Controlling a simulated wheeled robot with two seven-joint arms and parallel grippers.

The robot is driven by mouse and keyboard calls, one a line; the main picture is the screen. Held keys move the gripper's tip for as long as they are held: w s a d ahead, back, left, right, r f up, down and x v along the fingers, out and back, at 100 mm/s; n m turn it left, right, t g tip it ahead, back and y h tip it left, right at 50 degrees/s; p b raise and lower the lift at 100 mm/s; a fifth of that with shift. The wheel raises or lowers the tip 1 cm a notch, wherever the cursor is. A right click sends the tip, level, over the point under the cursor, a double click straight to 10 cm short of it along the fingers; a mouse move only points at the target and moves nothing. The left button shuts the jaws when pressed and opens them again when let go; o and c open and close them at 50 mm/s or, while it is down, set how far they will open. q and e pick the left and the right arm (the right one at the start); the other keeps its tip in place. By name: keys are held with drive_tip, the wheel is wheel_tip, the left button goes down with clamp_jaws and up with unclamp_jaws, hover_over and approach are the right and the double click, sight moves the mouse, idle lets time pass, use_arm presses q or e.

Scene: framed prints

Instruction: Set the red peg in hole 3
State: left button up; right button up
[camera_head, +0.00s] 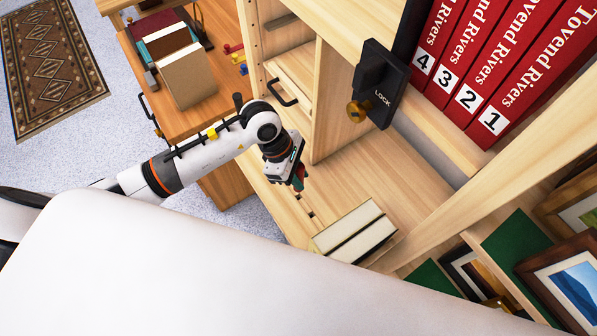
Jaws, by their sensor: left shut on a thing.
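My left gripper (298,178) reaches in from the left over the light wooden shelf board. It is shut on a small red thing, which looks like the red peg (299,184); the fingers hide most of it. Small dark holes (311,214) show in the board just below the gripper, near its front edge. Their numbers cannot be read, and I cannot tell whether the peg touches the board. My right gripper is not in view.
Two pale books (352,232) lie right of the holes. A black lock box (376,84) hangs above the board. Red numbered volumes (505,75) stand at upper right. Small red, yellow and blue pieces (238,57) lie on the desk (222,107). Framed prints (570,285) stand lower right.

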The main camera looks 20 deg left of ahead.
use_arm(q)
drive_tip(key=shift+f+b, duration=0.75)
drive_tip(key=shift+f, duration=0.8)
drive_tip(key=shift+f+b, duration=1.1)
drive_tip(key=shift+f, duration=0.05)
drive_tip(key=o, duration=1.1)
drive_tip(key=shift+c, duration=0.2)
drive_tip(key=b+v, duration=0.1)
drive_tip(key=v, duration=1.1)
drive_tip(key=shift+b, duration=0.3)
drive_tip(key=shift+s, duration=0.1)
